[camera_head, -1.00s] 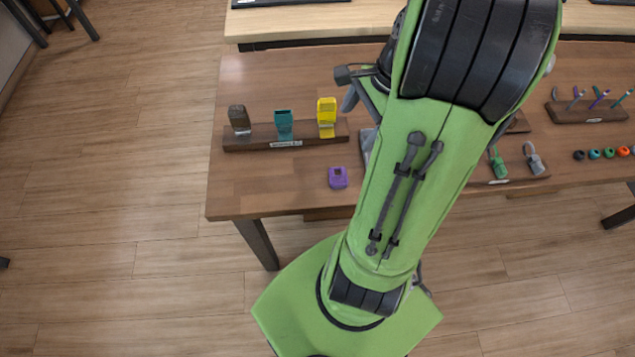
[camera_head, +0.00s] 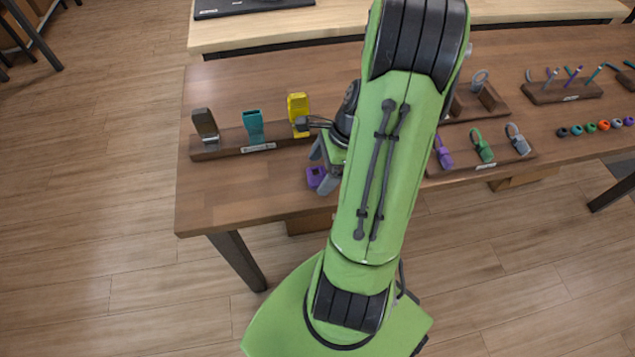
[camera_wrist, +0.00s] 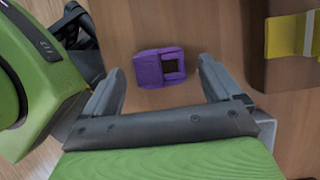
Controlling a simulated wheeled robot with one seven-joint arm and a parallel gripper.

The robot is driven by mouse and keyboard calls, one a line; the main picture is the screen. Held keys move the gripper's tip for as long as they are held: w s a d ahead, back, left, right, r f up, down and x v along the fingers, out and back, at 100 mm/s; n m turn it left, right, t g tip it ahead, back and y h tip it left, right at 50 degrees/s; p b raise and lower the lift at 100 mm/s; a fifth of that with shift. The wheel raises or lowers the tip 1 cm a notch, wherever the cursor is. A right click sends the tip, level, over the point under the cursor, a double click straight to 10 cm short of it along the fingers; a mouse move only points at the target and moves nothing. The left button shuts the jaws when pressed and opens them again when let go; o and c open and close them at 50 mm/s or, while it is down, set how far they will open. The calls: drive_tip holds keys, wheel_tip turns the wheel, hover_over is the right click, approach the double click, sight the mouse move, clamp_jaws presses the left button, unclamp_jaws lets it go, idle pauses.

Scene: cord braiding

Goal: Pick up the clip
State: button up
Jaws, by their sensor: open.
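A small purple clip (camera_head: 313,175) with a square hole lies alone on the brown table, left of my arm. My gripper (camera_head: 322,166) is over it in the head view, and its fingers partly cover it. In the wrist view the purple clip (camera_wrist: 150,69) lies between the two open fingers of my gripper (camera_wrist: 161,76), nearer the right fingertip. The gripper is empty.
To the right are racks with coloured cords and pens. The table front-left is clear.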

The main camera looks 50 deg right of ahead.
sight(321, 174)
drive_tip(key=shift+w+a+f, duration=0.1)
drive_tip(key=shift+w+f, duration=0.05)
drive_tip(key=shift+f, duration=0.25)
drive_tip(key=shift+r, duration=0.1)
drive_tip(key=c, duration=1.1)
wheel_tip(321, 174, up, 10)
drive_tip(key=p, duration=0.4)
